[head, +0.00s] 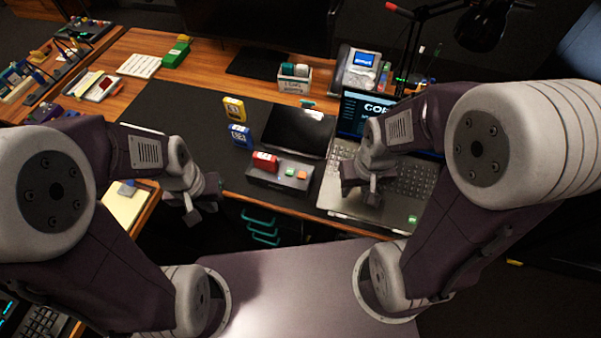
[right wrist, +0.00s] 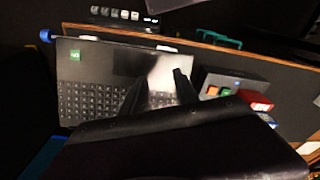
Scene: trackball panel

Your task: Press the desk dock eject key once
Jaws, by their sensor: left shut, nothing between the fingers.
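A dark dock box (head: 262,180) sits at the front edge of the desk, left of the laptop. A red cartridge (head: 265,161) with a pale label stands at its left end; an orange key (head: 289,173) and a green key (head: 302,175) are on its top. The right wrist view shows the dock (right wrist: 247,83) right of the fingers. I cannot read which key is eject. My left gripper (head: 203,212) is shut and empty, left of the dock and apart from it. My right gripper (right wrist: 158,88) is open and empty above the laptop keyboard, right of the dock.
The open laptop (head: 412,182) lies under my right gripper. A black flat panel (head: 298,131) is behind the dock. Yellow (head: 235,110) and blue (head: 240,135) cartridges stand to its left on the dark mat (head: 180,110). Teal drawer-like handles (head: 262,228) show below the desk edge.

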